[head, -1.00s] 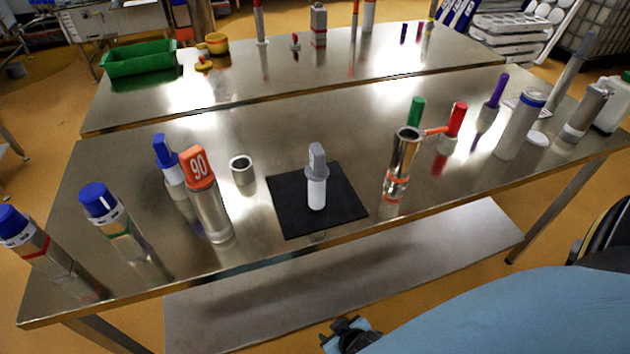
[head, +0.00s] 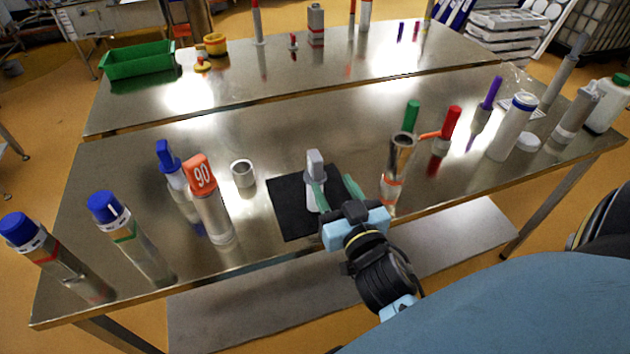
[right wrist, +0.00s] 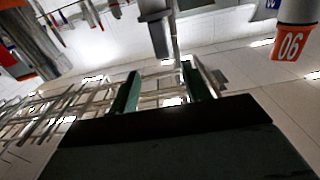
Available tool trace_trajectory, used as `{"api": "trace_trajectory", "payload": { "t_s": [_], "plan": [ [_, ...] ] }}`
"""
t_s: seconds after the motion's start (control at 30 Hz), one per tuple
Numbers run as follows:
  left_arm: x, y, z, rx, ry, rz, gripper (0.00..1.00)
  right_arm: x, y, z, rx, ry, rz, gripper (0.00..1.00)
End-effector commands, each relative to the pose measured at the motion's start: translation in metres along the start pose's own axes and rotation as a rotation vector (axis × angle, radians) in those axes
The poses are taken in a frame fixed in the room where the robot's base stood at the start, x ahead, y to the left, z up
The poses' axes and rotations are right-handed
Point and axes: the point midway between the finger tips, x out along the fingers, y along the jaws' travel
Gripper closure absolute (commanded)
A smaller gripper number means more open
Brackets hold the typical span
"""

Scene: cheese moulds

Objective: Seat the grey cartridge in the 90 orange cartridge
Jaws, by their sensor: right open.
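The grey cartridge (head: 314,163), with a grey top and a white lower body, stands upright on a black mat (head: 288,208). The 90 orange cartridge (head: 201,176) is a metal cylinder with an orange top marked 90, standing to the left of the mat. My right gripper (head: 335,184) is open and empty at the mat's front right, one green finger partly covering the grey cartridge. In the right wrist view the grey cartridge (right wrist: 155,22) lies just beyond the fingertips, and the orange top (right wrist: 294,42) shows upside down at upper right. My left gripper is not in view.
A short metal ring (head: 243,174) stands between the 90 cartridge and the mat. A tall metal cylinder (head: 399,155) stands close to the right of my gripper. Blue-capped cylinders (head: 125,228) stand at the left. The table behind the mat is mostly clear.

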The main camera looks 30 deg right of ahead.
Motion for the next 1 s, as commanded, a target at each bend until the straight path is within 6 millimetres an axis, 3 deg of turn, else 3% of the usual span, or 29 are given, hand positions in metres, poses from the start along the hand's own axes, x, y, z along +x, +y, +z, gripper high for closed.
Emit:
{"api": "trace_trajectory", "payload": {
  "t_s": [0.1,0.3,0.57,0.8,1.0],
  "plan": [
    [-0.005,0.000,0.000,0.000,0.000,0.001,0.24,0.025,0.000,-0.002,-0.002,0.003,-0.002,0.53],
    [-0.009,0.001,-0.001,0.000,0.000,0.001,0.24,0.055,-0.001,-0.001,-0.001,0.000,-0.001,0.53],
    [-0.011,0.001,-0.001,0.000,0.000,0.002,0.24,0.073,-0.001,0.000,-0.001,-0.002,0.001,0.53],
    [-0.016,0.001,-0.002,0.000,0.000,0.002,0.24,0.108,-0.005,0.000,-0.002,-0.001,0.000,0.53],
    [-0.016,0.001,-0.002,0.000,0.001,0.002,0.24,0.117,-0.004,0.002,-0.001,-0.003,0.001,0.53]
  ]
}}
